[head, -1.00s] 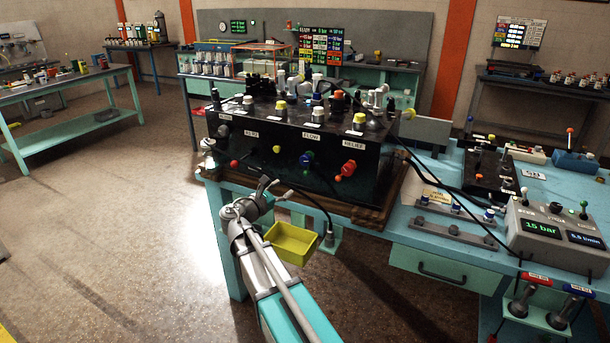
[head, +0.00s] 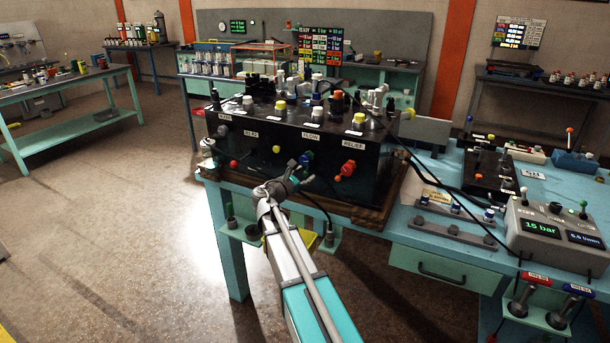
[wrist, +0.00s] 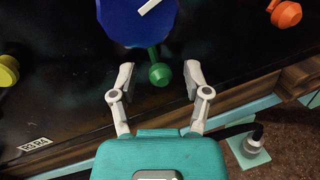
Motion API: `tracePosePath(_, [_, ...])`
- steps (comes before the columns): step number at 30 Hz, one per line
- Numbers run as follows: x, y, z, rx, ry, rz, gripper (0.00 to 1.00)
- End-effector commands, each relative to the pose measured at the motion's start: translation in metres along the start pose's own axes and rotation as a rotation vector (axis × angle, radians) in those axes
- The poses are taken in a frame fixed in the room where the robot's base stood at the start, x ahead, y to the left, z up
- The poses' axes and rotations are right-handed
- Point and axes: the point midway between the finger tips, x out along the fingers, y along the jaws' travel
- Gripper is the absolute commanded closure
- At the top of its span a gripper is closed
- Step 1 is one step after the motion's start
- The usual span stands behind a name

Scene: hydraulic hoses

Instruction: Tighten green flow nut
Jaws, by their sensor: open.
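The green flow nut (wrist: 159,74) is a small round green knob on a short green stem just under the large blue flow knob (wrist: 138,20) on the front of the black panel. In the wrist view, my gripper (wrist: 159,80) is open, with one finger on each side of the nut and a gap to it on both sides. I cannot tell how far the fingertips are from the panel face. In the head view, my gripper (head: 300,172) is at the panel just below the blue flow knob (head: 306,158), and the nut is largely hidden there.
An orange-red relief knob (head: 348,169) is right of the flow knob and a yellow knob (head: 276,149) is left. The panel's wooden base edge (wrist: 240,92) runs below the gripper. A yellow bin (head: 307,242) hangs below, partly behind my arm. A black hose hangs nearby.

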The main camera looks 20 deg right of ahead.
Motion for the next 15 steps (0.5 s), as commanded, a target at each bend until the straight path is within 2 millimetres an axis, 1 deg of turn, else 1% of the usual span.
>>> tracePosePath(8, [0.0004, 0.0002, -0.0001, 0.000, 0.000, 0.001, 0.38])
tracePosePath(11, [0.0002, 0.0002, -0.0001, 0.000, 0.000, 0.001, 0.55])
tracePosePath(15, [0.0001, 0.0003, -0.0001, 0.000, 0.000, 0.001, 0.81])
